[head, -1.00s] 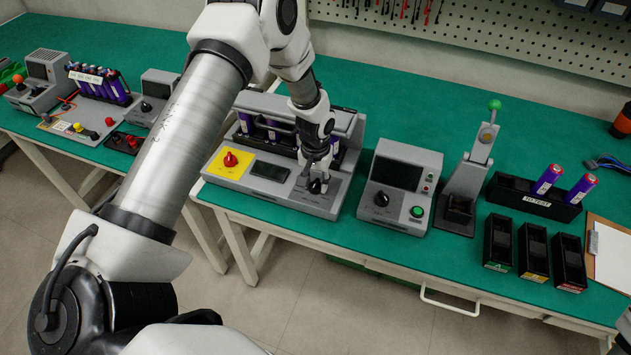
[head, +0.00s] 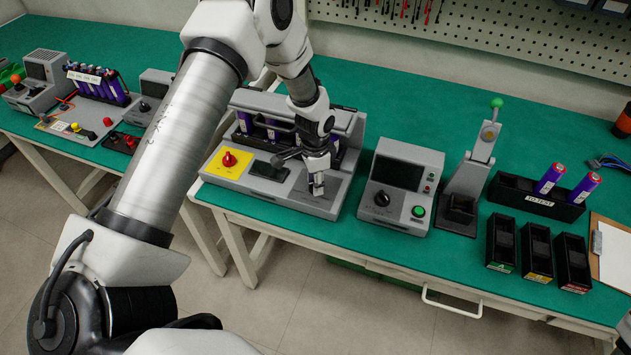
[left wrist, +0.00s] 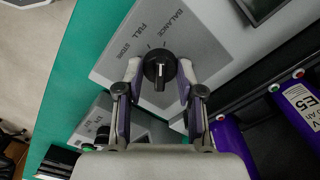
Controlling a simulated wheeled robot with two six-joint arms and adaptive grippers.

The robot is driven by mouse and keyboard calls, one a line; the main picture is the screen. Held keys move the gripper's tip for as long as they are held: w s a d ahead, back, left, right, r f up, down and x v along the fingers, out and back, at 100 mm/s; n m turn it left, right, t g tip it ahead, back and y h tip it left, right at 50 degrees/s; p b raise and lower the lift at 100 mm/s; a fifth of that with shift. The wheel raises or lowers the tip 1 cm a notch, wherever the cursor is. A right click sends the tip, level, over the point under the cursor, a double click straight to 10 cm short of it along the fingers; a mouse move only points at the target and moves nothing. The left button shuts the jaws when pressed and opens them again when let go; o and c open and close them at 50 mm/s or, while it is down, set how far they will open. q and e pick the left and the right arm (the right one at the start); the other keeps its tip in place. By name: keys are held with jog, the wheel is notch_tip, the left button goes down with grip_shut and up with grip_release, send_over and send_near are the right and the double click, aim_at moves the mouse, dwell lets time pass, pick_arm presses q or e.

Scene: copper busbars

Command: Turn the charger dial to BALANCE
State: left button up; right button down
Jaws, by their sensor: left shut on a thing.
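The grey charger (head: 232,178) stands on the green bench with purple cells in its rear bay. My left gripper (head: 317,190) points down at the right part of its front panel and hides the dial there. In the left wrist view, the round black dial (left wrist: 158,66) sits on the grey panel beside the printed words BALANCE (left wrist: 170,25), FULL and STORE. The fingers of my left gripper (left wrist: 159,72) are closed against opposite sides of the dial. I cannot tell for sure which mark its pointer meets. My right gripper is not in view.
A yellow plate with a red knob (head: 229,159) and a dark display (head: 268,171) are left of the gripper. Another grey device (head: 401,183) stands to the right, with a gap between. Further right are a green-knobbed lever stand (head: 482,150) and black bins (head: 536,252).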

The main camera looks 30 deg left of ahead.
pick_arm(q)
jog(key=shift+s+f+m, duration=0.15)
jog(key=shift+m, duration=0.65)
jog(key=o, duration=1.1)
jog(key=shift+o, duration=0.2)
jog(key=shift+r, duration=0.5)
notch_tip(320, 180, up, 11)
